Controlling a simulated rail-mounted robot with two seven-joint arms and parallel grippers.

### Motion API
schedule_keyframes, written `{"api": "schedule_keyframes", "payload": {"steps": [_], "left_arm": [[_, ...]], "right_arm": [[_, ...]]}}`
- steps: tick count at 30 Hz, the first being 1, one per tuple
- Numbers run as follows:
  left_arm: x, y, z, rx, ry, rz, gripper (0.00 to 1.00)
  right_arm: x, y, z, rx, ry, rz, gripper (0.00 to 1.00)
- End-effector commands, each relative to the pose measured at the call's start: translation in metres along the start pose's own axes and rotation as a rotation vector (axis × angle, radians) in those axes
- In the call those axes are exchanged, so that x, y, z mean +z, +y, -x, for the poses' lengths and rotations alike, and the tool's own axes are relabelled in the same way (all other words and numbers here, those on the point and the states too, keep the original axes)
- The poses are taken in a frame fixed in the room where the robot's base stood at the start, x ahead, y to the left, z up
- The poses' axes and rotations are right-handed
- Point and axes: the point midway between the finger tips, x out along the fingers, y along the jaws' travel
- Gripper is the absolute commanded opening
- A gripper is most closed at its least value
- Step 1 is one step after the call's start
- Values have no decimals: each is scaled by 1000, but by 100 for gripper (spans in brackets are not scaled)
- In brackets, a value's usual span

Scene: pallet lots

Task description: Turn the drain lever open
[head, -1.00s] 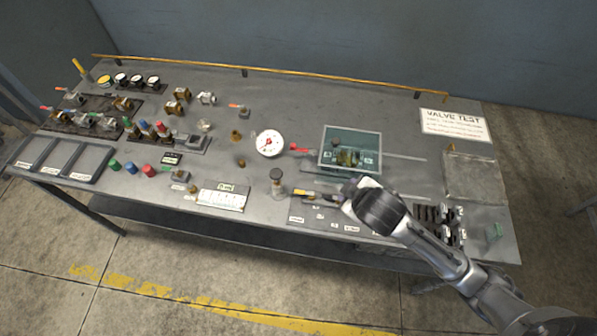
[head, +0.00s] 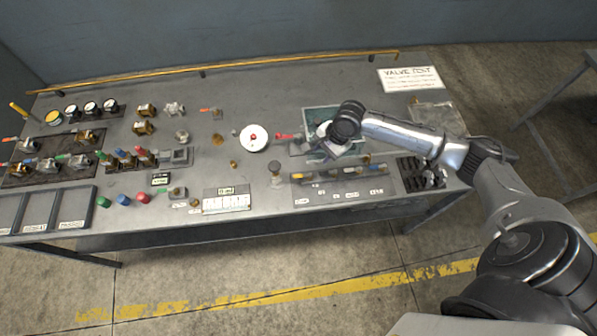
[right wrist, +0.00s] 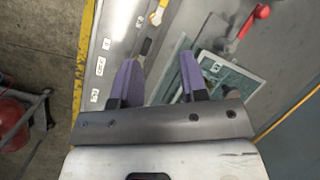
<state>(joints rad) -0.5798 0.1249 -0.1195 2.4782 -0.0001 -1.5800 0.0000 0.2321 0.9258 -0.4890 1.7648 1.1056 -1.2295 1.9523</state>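A red-handled lever (head: 287,136) sits between the white gauge and the teal tray; I cannot read a label that marks it as the drain lever. It also shows at the top of the right wrist view (right wrist: 258,14). My right gripper (head: 326,149) is above the near side of the teal tray (head: 312,113), to the right of the red handle and apart from it. In the right wrist view its purple fingers (right wrist: 160,70) are spread, with nothing between them. The gripper and arm hide much of the tray. My left gripper is out of view.
The white gauge (head: 254,138) stands left of the red handle. A dark knob on a post (head: 274,168) stands in front of it. A labelled tool mat (head: 345,192) lies along the front edge, with a black rack (head: 412,175) to its right. Valves crowd the left side.

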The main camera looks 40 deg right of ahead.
Motion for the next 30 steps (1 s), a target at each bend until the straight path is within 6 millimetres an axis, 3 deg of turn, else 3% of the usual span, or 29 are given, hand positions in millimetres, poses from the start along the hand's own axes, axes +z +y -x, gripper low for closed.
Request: {"api": "schedule_keyframes", "payload": {"steps": [3, 9, 17, 30], "left_arm": [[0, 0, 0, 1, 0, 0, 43], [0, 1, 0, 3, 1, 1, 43], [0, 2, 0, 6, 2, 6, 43], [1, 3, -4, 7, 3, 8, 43]], "right_arm": [[5, -2, 0, -12, -32, -242, 40], [6, -5, 0, -23, -44, -517, 40], [7, -5, -8, -19, -45, -632, 40], [10, -8, -84, -19, -45, -632, 40]]}}
